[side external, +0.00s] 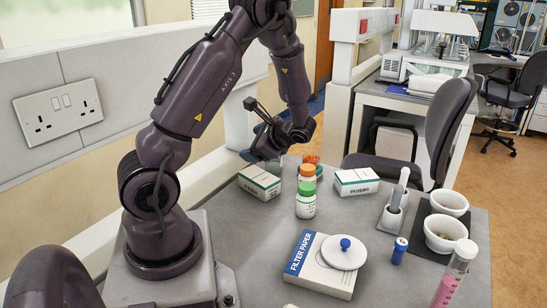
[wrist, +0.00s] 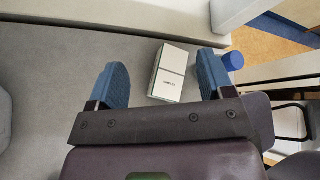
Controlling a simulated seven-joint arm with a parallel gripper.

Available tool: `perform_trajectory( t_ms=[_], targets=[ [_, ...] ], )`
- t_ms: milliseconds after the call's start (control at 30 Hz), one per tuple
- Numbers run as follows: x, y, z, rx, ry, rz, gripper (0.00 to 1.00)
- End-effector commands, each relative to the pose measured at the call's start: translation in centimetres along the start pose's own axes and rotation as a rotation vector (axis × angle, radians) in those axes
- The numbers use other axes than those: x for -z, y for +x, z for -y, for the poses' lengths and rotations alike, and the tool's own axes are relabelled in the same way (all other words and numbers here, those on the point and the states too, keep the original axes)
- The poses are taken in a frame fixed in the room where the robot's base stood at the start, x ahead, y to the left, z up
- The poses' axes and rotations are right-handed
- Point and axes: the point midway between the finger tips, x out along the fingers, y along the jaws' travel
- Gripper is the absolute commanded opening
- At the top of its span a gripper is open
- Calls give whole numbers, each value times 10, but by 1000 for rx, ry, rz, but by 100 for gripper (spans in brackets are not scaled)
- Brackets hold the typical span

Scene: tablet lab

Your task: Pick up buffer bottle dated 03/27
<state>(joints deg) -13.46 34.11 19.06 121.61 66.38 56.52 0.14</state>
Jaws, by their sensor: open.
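A white bottle with a green cap (side external: 306,202) stands upright near the middle of the bench in the side view. A bottle with an orange cap (side external: 307,172) stands close behind it, partly hidden. Another orange-red top (side external: 312,160) shows behind that. No date can be read on any of them. My gripper (side external: 252,134) is raised above the bench, left of and behind the bottles, open and empty. In the wrist view its two blue fingers (wrist: 162,66) are spread wide, with a white box (wrist: 169,73) on the bench seen between them. No bottle can be made out there.
White cartons stand left (side external: 260,182) and right (side external: 356,181) of the bottles. A filter paper box (side external: 307,275) with a blue-knobbed white disc (side external: 344,252) lies in front. A blue-capped vial (side external: 400,251), bowls (side external: 445,233) and a pink-filled tube (side external: 449,285) are right.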

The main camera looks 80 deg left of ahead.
Motion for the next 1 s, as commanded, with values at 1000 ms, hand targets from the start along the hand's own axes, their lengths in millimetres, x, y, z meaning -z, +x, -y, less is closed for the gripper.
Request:
perform_trajectory(
  t_ms=[1000],
  targets=[
    [129, 91, 82, 766, 700, 305, 74]
  ],
)
